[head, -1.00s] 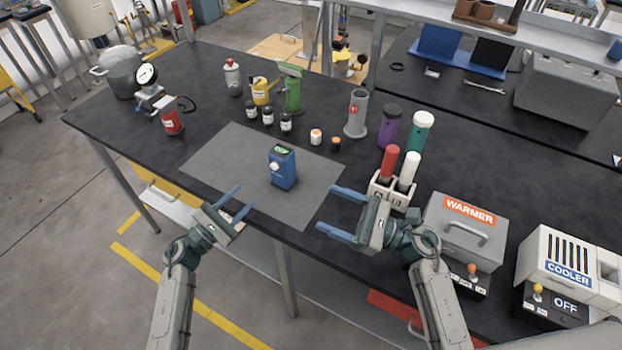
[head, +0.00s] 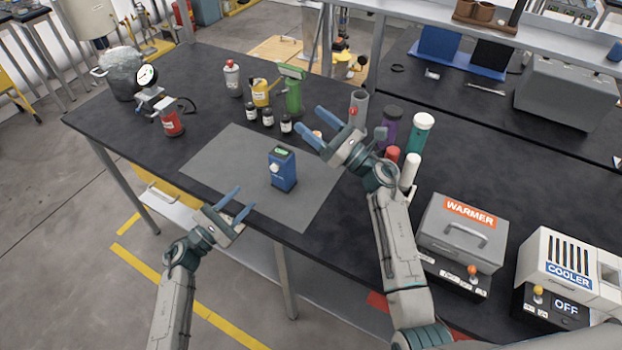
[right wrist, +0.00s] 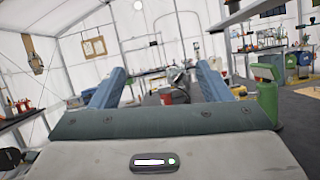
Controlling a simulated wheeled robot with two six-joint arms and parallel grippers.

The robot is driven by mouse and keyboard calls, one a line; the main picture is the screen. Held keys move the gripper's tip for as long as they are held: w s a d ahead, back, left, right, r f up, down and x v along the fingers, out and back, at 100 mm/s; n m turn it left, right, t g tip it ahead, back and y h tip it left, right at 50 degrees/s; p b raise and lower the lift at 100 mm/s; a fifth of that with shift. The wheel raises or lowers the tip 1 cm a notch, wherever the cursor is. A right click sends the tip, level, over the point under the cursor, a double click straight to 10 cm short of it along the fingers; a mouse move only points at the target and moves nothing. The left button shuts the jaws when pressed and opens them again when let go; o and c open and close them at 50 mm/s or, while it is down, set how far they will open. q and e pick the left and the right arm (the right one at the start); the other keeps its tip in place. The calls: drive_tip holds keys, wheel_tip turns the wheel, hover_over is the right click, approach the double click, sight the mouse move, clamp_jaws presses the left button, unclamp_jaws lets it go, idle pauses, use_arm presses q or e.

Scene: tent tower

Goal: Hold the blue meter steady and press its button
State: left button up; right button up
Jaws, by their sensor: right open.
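The blue meter (head: 283,172) stands upright on the grey mat (head: 220,157) in the head view. It has a small green display on top and a pale round button (head: 275,168) on its left-facing side. My left gripper (head: 236,203) is open and empty at the table's front edge, left of and nearer than the meter. My right gripper (head: 312,128) is open and empty, raised behind and to the right of the meter, not touching it. The right wrist view shows its two blue fingers (right wrist: 160,88) spread with nothing between them; the meter is not seen there.
Small bottles (head: 268,117), a yellow container (head: 260,92) and a green device (head: 294,92) stand behind the mat. A grey cylinder (head: 358,104) and tall tubes (head: 419,132) stand beside my right gripper. The warmer (head: 462,230) is at right. The mat's left part is clear.

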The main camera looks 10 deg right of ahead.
sight(277, 163)
drive_tip(key=s+f+g+h, duration=0.1)
drive_tip(key=f, duration=0.4)
drive_tip(key=s+a+f+n+g+h, duration=0.1)
drive_tip(key=f, duration=0.4)
drive_tip(key=s+f+n+g+h, duration=0.1)
drive_tip(key=f, duration=0.4)
drive_tip(key=shift+a+f, duration=0.25)
drive_tip(key=shift+a, duration=0.15)
drive_tip(key=x, duration=1)
drive_tip(key=shift+w+a+f, duration=0.15)
drive_tip(key=shift+a+f, duration=0.1)
drive_tip(key=shift+a, duration=0.05)
